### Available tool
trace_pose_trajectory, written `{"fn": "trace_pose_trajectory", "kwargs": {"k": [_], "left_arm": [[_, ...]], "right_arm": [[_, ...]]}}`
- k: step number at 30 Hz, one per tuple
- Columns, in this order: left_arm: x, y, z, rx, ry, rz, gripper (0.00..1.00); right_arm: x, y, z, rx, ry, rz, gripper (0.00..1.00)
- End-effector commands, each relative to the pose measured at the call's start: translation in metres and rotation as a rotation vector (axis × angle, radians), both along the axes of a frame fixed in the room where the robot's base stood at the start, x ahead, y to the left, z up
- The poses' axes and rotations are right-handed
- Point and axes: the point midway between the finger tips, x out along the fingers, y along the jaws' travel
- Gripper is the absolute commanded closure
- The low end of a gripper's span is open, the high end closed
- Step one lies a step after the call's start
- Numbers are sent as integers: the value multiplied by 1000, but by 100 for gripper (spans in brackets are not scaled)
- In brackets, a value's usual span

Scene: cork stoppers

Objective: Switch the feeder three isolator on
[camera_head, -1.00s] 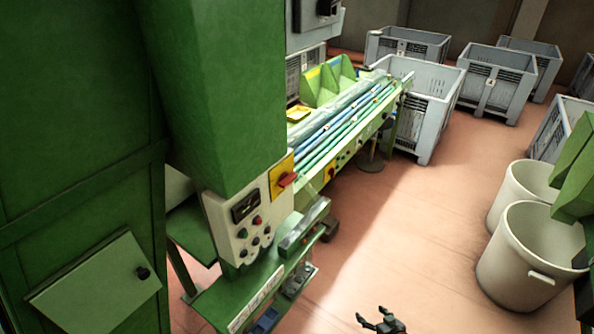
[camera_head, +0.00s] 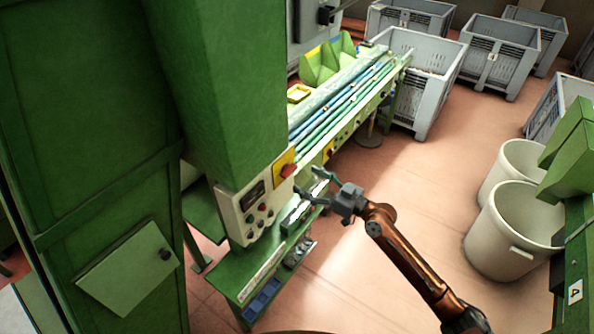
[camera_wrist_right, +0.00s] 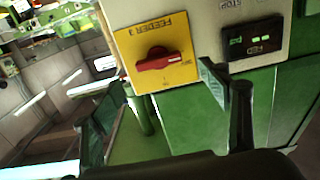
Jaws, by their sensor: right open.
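The feeder three isolator is a red handle (camera_wrist_right: 158,60) on a yellow plate (camera_wrist_right: 180,74) marked FEEDER 3, upside down in the right wrist view. The handle lies roughly crosswise there, and the small position marks are hard to read. In the head view the red handle (camera_head: 289,170) sits on the side of the control box at the green machine. My right gripper (camera_head: 308,182) is open and empty just right of and below the handle. In the wrist view its fingers (camera_wrist_right: 162,85) stand on either side of the plate, apart from the handle. My left gripper is out of view.
The control box (camera_head: 237,214) has a dark display and several buttons beside the plate. A green bench (camera_head: 232,277) stands below, and a conveyor with blue and green rods (camera_head: 340,105) runs behind. White bins (camera_head: 515,235) stand right. The floor between is clear.

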Motion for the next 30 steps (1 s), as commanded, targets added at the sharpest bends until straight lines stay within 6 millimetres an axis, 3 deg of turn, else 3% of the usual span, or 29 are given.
{"fn": "trace_pose_trajectory", "kwargs": {"k": [9, 21, 30], "left_arm": [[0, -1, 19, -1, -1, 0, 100], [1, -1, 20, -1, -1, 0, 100], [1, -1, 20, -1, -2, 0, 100]], "right_arm": [[27, 36, 3, 1, 0, -2, 30], [31, 42, 0, 0, -1, -2, 31], [31, 41, 1, 0, -1, -2, 52]]}}
